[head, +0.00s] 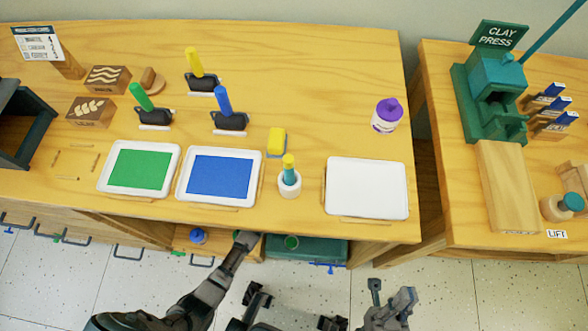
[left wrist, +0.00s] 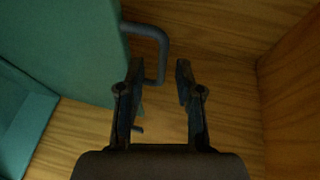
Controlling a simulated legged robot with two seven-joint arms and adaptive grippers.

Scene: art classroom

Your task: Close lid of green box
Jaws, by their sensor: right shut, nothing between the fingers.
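The green box (head: 318,250) sits in the open space under the front of the table, its upper part partly covered by the tabletop. In the left wrist view a teal panel (left wrist: 75,45), likely part of the box, stands at the upper left with a dark bent handle (left wrist: 160,45) on it. My left gripper (left wrist: 158,85) is open, and the handle's end shows between its fingers; I cannot tell if they touch. In the head view, my left arm reaches to the table edge and the fingertips are hidden. My right gripper (head: 392,305) is shut and empty, low in front of the table.
Wooden walls (left wrist: 290,90) close in on the right in the left wrist view. Drawers with handles line the left front. The floor right of centre is clear.

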